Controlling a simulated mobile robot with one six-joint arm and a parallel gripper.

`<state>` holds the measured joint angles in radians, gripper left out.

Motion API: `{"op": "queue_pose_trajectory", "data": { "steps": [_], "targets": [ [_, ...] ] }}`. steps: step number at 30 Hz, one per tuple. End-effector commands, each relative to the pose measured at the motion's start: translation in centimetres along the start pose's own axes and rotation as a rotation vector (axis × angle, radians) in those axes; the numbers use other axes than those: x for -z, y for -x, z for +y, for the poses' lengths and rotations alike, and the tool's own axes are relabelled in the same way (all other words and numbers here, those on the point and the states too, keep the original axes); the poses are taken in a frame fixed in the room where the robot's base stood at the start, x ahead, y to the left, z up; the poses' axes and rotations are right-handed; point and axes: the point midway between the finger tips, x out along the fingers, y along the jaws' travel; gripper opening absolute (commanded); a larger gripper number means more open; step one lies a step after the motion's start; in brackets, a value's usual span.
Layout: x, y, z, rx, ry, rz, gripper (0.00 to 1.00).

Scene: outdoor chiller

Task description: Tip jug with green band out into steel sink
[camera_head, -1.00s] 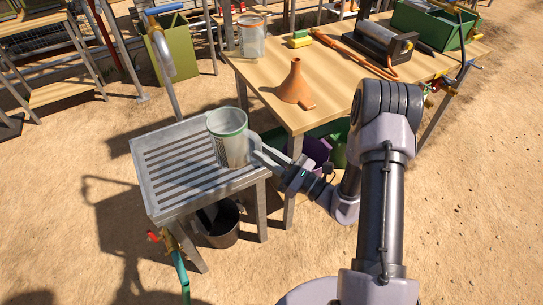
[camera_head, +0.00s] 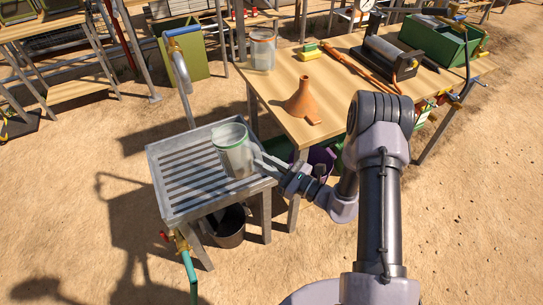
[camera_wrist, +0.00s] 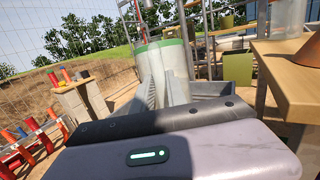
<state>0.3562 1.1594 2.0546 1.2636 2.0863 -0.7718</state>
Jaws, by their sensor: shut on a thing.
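The jug with the green band (camera_head: 235,153) is a clear, pale vessel with a green ring at its rim. My gripper (camera_head: 257,162) is shut on its right side and holds it over the right part of the steel sink (camera_head: 165,195). The jug looks nearly upright, with a slight tilt. The sink is a grey, slatted stand with a raised rim. In the wrist view the jug (camera_wrist: 163,62) stands between my two fingers, its green band at the top. Whether anything is inside the jug cannot be told.
A grey tap (camera_head: 181,70) rises behind the sink. A dark bucket (camera_head: 228,228) sits below it.

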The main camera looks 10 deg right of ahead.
Motion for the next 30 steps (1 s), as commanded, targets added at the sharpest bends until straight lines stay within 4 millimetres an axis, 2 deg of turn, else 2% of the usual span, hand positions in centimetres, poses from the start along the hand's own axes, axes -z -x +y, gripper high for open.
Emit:
{"op": "queue_pose_trajectory", "data": {
  "steps": [1,7,18,30],
  "targets": [
    [-0.9,-0.5,0.0,0.0,0.0,0.019,0.0],
    [-1.1,-2.6,-0.1,0.001,-0.002,0.12,0.0],
    [-0.7,-2.9,-0.1,0.003,-0.007,0.324,0.0],
    [-0.2,-2.8,-0.2,0.005,-0.009,0.363,0.0]
  ]
}}
